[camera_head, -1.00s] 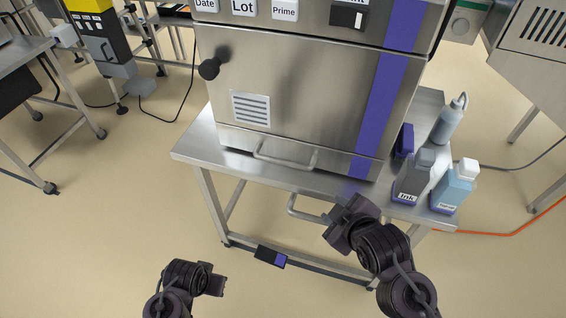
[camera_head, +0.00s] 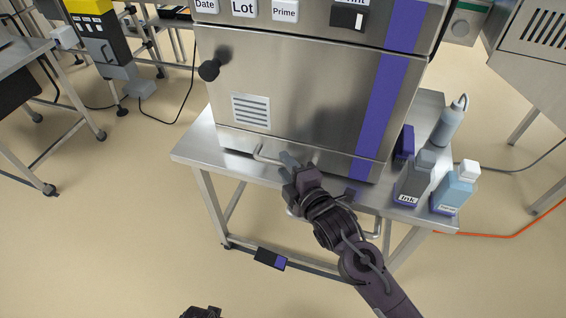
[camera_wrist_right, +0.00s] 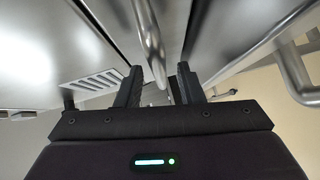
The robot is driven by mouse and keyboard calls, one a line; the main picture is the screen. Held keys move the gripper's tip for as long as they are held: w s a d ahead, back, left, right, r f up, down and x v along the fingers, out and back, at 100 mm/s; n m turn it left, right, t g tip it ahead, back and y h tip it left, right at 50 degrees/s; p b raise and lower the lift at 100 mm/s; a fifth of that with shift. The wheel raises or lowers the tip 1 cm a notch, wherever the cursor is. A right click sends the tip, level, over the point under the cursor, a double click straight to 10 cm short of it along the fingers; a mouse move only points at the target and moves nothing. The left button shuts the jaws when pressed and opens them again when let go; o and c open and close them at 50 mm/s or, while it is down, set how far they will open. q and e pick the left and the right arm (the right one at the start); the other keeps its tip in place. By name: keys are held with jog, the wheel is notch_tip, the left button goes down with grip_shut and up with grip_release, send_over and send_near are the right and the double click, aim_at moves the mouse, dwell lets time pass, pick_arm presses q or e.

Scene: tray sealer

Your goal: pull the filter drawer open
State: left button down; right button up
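The filter drawer (camera_head: 233,138) is the low steel front at the bottom of the machine, and it looks flush with the body. Its bar handle (camera_head: 262,156) shows at the left; my right gripper hides part of the rest. My right gripper (camera_head: 286,165) is at the handle with its fingers apart. In the right wrist view the handle (camera_wrist_right: 150,40) runs down the picture between the two open fingers (camera_wrist_right: 160,84). I cannot tell whether they touch it. My left gripper (camera_head: 202,312) barely shows at the bottom edge, its fingers unclear.
The machine stands on a steel table (camera_head: 195,147). A second bar handle (camera_head: 376,228) shows below the tabletop, partly behind my right arm. An ink bottle (camera_head: 412,180) and a blue bottle (camera_head: 456,188) stand at the right. A black-and-blue pedal (camera_head: 270,258) lies low near the table's legs.

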jog(key=shift+x, duration=1)
jog(key=shift+c, duration=0.4)
grip_shut()
